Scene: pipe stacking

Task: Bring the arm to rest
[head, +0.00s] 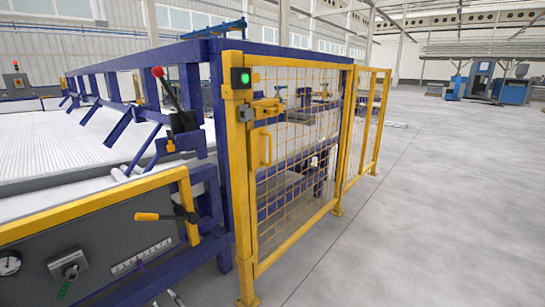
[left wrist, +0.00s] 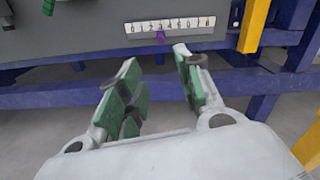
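My left gripper (left wrist: 156,65) shows in the left wrist view. Its two green-padded fingers are spread apart with nothing between them. It is below the numbered scale (left wrist: 170,25) of a grey control panel (left wrist: 75,27), with blue frame beams behind the fingers. My right gripper is in neither view.
A red-knobbed lever (head: 158,72) stands above. A yellow mesh gate (head: 300,150) with a green light (head: 244,77) stands right of the machine. Open floor (head: 450,200) lies to the right.

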